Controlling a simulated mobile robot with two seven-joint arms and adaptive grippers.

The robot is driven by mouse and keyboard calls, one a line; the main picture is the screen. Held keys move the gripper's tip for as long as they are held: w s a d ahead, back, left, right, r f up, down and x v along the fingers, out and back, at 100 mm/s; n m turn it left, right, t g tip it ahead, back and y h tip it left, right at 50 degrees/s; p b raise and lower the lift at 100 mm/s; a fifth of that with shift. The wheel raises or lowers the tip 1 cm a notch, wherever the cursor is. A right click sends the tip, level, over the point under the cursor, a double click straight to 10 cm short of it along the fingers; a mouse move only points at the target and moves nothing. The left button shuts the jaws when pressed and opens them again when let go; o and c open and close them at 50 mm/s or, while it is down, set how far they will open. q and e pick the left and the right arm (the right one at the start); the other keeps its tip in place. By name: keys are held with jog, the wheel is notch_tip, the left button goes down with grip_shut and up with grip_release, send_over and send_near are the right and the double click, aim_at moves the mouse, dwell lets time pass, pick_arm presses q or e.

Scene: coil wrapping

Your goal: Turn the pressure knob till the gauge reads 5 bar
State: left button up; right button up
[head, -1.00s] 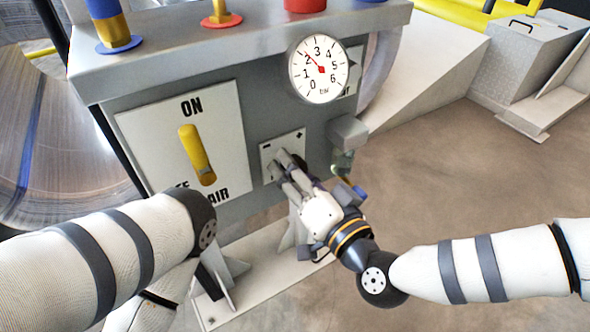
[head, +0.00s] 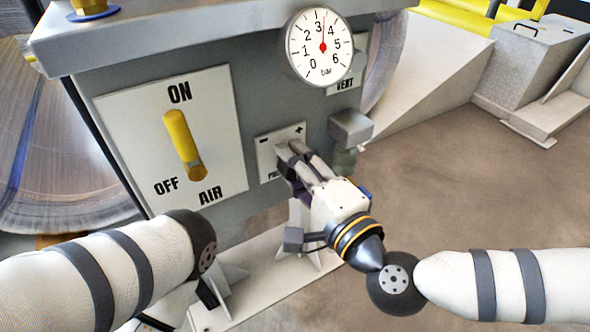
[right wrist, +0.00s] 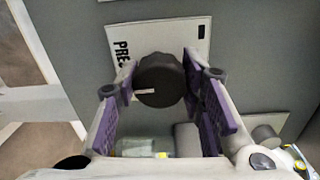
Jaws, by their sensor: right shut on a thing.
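The round white pressure gauge (head: 304,52) is at the top of the grey cabinet front. Its red-centred needle points between 3 and 4 bar. My right gripper (head: 286,153) reaches the plate marked minus and plus (head: 266,160) below the gauge. In the right wrist view the black pressure knob (right wrist: 160,82) with a white mark sits between the purple finger pads, and the gripper is shut on it. In the head view the fingers hide the knob. My left arm is at the lower left; its gripper is out of view.
A yellow AIR switch handle (head: 180,140) stands on the ON/OFF plate (head: 225,130) left of the knob. A grey block (head: 350,127) juts out to the right of the knob. Open brown floor lies to the right.

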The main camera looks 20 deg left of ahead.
jog(key=m+b, duration=0.2)
jog(key=m, duration=0.2)
jog(key=shift+f, duration=0.2)
pick_arm(q)
jog(key=f, duration=0.1)
jog(key=s+f+b, duration=0.1)
jog(key=f+b, duration=0.1)
jog(key=shift+s+g, duration=0.3)
jog(key=shift+g, duration=0.1)
pick_arm(e)
jog(key=m, duration=0.5)
jog(key=shift+r, duration=0.15)
pick_arm(q)
jog(key=shift+f, duration=0.1)
pick_arm(e)
jog(key=o, duration=1.1)
jog(key=shift+o, duration=0.2)
jog(key=v, duration=1.2)
